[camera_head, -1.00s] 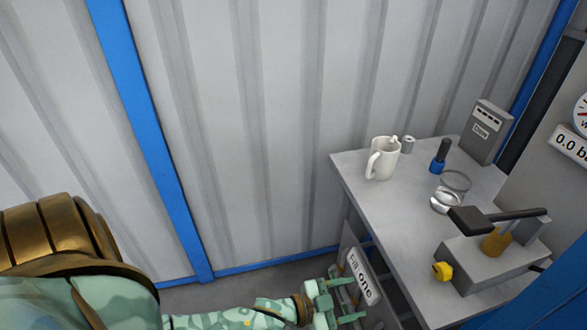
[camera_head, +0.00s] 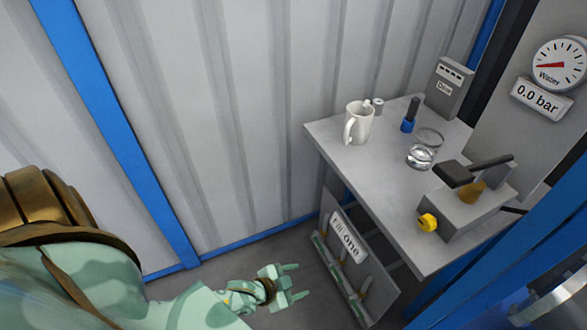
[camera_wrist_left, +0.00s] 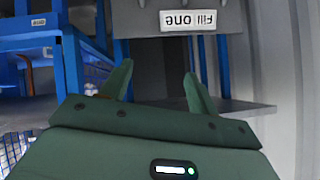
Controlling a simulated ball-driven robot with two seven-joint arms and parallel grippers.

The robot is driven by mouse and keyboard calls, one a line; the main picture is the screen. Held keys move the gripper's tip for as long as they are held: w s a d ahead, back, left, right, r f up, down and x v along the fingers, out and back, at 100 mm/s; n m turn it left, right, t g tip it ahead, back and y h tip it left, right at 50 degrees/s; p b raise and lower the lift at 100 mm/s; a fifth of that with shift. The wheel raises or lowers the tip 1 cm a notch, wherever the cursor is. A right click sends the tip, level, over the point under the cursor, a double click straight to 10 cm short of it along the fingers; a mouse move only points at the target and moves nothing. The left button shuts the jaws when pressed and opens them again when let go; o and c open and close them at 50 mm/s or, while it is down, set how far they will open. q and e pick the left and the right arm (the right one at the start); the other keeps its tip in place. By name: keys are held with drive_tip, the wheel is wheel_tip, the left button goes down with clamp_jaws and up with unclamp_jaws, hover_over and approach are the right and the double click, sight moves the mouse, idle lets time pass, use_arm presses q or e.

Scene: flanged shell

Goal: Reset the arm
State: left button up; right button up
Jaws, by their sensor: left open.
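My left gripper (camera_head: 291,283) is open and empty, low over the dark floor to the left of the table. Its two green fingers stand apart in the left wrist view (camera_wrist_left: 160,85), with nothing between them. A grey panel with a "Fill one" label (camera_head: 348,238) stands beside the table, just right of the gripper and apart from it. The same label shows upside down in the left wrist view (camera_wrist_left: 194,20). My right gripper is in neither view.
The grey table (camera_head: 335,127) holds a white jug (camera_head: 357,123), a glass of clear liquid (camera_head: 422,152), a blue-and-black object (camera_head: 409,117) and a grey lever device with a yellow knob (camera_head: 427,222). A gauge (camera_head: 560,63) reads near zero above "0.0 bar". Corrugated wall closes off the back.

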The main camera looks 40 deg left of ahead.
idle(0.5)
use_arm(q)
drive_tip(key=s+a+f+n+g+y, duration=0.1)
drive_tip(key=s+a+f+g, duration=0.15)
drive_tip(key=s+f, duration=0.4)
drive_tip(key=s+a+f+n+g+y, duration=0.1)
drive_tip(key=s+f+g, duration=0.25)
drive_tip(key=s, duration=0.65)
drive_tip(key=s+a+f+n+g+y, duration=0.1)
drive_tip(key=s+a+f+g, duration=0.1)
drive_tip(key=s+f, duration=0.55)
drive_tip(key=s+d+g, duration=0.2)
drive_tip(key=s+d, duration=0.2)
drive_tip(key=s, duration=0.7)
drive_tip(key=shift+s+r+n, duration=0.3)
drive_tip(key=shift+r, duration=0.15)
